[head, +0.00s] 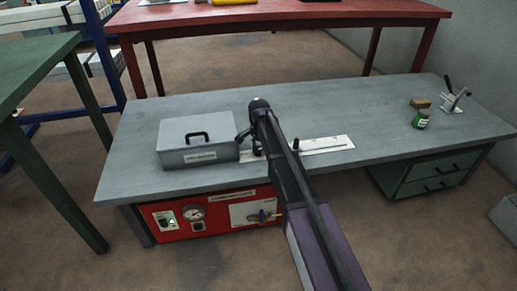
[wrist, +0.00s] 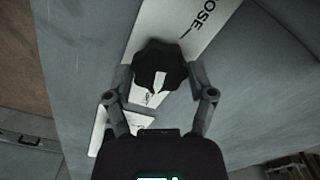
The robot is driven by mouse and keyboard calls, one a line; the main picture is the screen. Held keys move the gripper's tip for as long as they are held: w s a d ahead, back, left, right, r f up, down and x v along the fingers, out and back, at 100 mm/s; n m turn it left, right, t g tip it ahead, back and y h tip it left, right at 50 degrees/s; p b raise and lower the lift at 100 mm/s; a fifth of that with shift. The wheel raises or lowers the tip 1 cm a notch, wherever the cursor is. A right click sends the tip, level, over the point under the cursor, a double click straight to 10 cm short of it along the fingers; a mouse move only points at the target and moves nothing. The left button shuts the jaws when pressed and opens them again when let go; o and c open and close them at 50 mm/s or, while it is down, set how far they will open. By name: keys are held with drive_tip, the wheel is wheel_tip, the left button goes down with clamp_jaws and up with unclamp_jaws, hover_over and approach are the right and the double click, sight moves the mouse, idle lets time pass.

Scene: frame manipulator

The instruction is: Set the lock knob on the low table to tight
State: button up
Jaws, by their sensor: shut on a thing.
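The dark lock knob (wrist: 150,60) is in the middle of the wrist view, with a white pointer mark on its top. It sits on a white plate (wrist: 205,20) whose visible lettering ends in "OSE"; the rest of the lettering is hidden or unclear. My gripper (wrist: 160,78) has one finger on each side of the knob and is shut on it. In the head view my gripper (head: 250,148) is low over the low grey table (head: 360,108), and my arm hides the knob. The plate (head: 325,145) shows to the right of my arm.
A grey lidded box (head: 197,155) with a black handle stands close left of my gripper. A green jar (head: 420,119), a brown block (head: 420,103) and a small lever device (head: 455,100) stand at the table's right. A red panel (head: 165,222) with a gauge is below the front edge.

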drive_tip(key=o, duration=1.1)
drive_tip(key=shift+n, duration=0.4)
